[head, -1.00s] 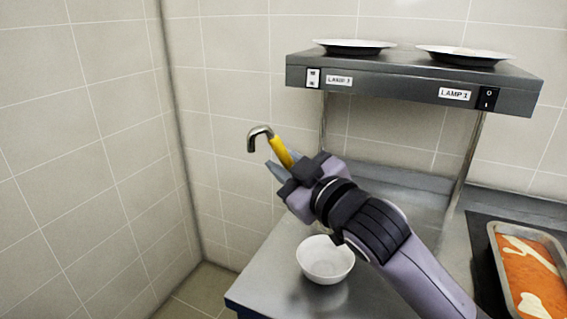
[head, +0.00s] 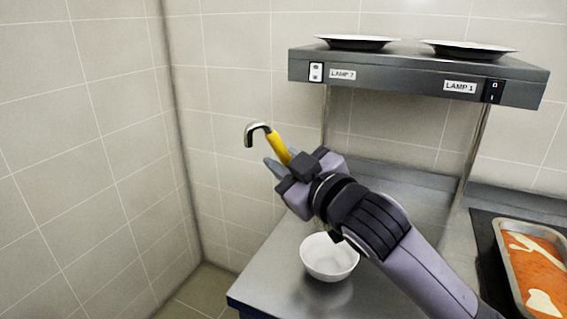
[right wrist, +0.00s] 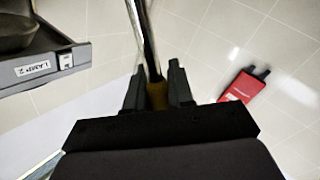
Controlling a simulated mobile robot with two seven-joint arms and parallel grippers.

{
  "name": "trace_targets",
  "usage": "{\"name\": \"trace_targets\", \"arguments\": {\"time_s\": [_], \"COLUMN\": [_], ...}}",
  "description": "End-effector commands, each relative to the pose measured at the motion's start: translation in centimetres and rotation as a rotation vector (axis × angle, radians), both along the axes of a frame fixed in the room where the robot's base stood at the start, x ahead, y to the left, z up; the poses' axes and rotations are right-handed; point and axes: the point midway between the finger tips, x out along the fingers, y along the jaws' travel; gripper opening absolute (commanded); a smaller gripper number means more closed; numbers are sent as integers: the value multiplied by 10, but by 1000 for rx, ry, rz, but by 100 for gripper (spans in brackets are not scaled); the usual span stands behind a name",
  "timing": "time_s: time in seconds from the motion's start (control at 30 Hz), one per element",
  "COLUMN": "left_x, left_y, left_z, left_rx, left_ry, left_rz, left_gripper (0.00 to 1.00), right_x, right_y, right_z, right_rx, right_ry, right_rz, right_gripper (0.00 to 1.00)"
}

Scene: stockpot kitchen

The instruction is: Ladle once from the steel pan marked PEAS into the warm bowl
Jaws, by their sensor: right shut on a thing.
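My right gripper (head: 280,166) is shut on the yellow handle of a ladle (head: 276,148), whose steel hooked end (head: 257,130) points up and left. The ladle's bowl is hidden in the head view. In the right wrist view the handle (right wrist: 157,92) stands between the gripper fingers (right wrist: 156,88), and its steel shaft runs up out of the picture. A white bowl (head: 329,258) stands empty on the steel counter, below the gripper. A steel pan (head: 499,246) with orange, cream-streaked food is cut off at the right edge; no PEAS marking shows. My left gripper is out of view.
A steel shelf (head: 410,72) with LAMP labels and switches stands over the counter (head: 270,282), carrying two dark-sided plates (head: 357,43). A tiled wall is at the left. A red object (right wrist: 243,87) shows in the right wrist view.

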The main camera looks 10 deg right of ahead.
Motion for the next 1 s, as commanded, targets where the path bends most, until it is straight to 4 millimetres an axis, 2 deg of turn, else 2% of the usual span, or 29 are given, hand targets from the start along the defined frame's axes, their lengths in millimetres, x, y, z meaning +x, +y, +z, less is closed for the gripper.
{"name": "trace_targets", "arguments": {"time_s": [0.03, 0.2, 0.3, 1.0], "left_x": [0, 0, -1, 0], "left_y": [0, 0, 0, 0], "left_z": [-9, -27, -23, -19], "left_rx": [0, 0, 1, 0], "left_ry": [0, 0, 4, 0], "left_rz": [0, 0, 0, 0], "left_gripper": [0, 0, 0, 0], "right_x": [0, 0, 3, 28], "right_y": [0, 0, -8, -62], "right_z": [-8, -25, -14, 24], "right_rx": [-1, -1, 45, 414], "right_ry": [-4, -5, 14, 178], "right_rz": [1, 0, -2, -1], "right_gripper": [0, 0, 0, 0]}}
